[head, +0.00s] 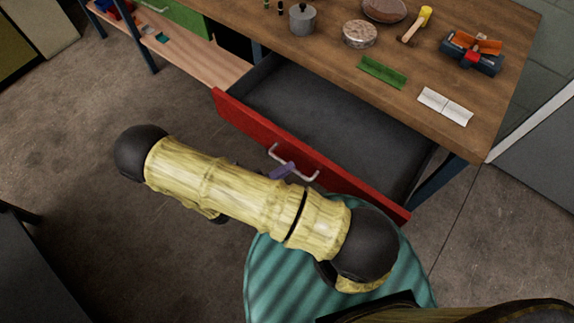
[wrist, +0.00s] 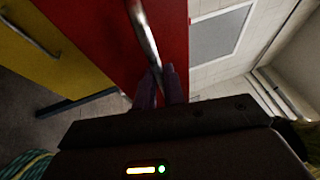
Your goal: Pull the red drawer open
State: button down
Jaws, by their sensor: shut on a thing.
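The red drawer (head: 250,122) stands pulled out from under the wooden workbench, with its dark, empty-looking inside (head: 330,110) showing. Its silver bar handle (head: 302,172) is on the red front. My gripper (head: 284,170), with purple fingers, is at the middle of the handle. In the wrist view my fingers (wrist: 160,86) are shut on the handle bar (wrist: 146,38), in front of the red drawer face (wrist: 95,35). My arm hides part of the floor below the drawer front.
A green drawer front (head: 178,18) is at upper left. Floor (head: 90,200) is clear at left.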

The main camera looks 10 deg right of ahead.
jog(key=c, duration=1.5)
grip_release()
jog(key=b+v, duration=0.2)
jog(key=v, duration=1.5)
jog(key=shift+a, duration=0.25)
